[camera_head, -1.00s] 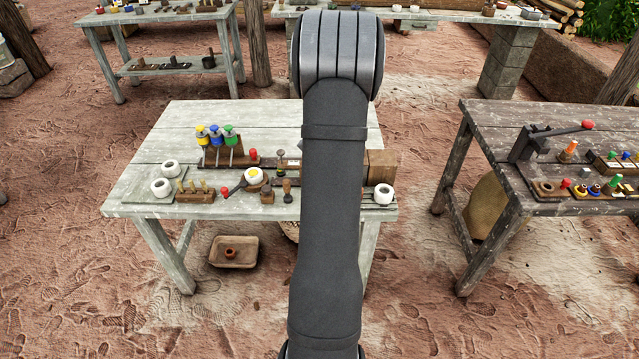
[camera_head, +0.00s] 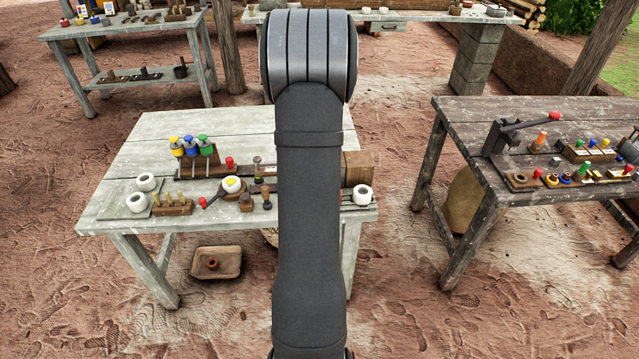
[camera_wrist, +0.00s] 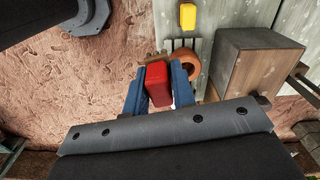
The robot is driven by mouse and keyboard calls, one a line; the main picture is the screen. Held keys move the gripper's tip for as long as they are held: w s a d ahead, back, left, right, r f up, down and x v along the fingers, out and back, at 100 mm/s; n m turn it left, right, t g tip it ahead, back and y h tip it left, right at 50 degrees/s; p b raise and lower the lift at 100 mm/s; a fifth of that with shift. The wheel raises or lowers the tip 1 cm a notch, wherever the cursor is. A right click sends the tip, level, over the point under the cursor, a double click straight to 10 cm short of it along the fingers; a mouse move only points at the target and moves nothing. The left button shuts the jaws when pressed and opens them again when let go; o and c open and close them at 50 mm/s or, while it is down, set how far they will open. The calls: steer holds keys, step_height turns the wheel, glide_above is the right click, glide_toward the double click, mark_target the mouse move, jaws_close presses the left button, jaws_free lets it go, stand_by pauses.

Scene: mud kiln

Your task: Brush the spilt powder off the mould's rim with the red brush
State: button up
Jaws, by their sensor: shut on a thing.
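My gripper (camera_wrist: 160,78) shows in the wrist view with its two blue fingers closed on a red block-like piece, which looks like the red brush's handle (camera_wrist: 158,82). In the head view my arm hides the gripper. A white ring (camera_head: 233,185) with a yellow centre, perhaps the mould, sits mid-table beside a red-knobbed handle. I cannot make out powder on its rim. An orange-brown ring (camera_wrist: 189,64) lies just beyond the right finger in the wrist view, apparently on slats.
A dark table (camera_head: 460,125) stands to the right. My arm hides the table's middle-right.

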steer(key=w+a+r+n, duration=0.2)
steer(key=a+r+n, duration=0.25)
steer(key=n, duration=0.35)
steer(key=m, duration=1)
glide_above(227, 187)
steer(key=a, duration=0.2)
steer(key=shift+f, duration=5.05)
steer(key=shift+d+f, duration=0.1)
steer(key=shift+f, duration=0.85)
steer(key=shift+w+d, duration=0.1)
steer(key=shift+d, duration=0.75)
steer(key=shift+c, duration=0.4)
steer(key=shift+d, duration=1.85)
steer(key=shift+a, duration=2.8)
step_height(227, 187, up, 8)
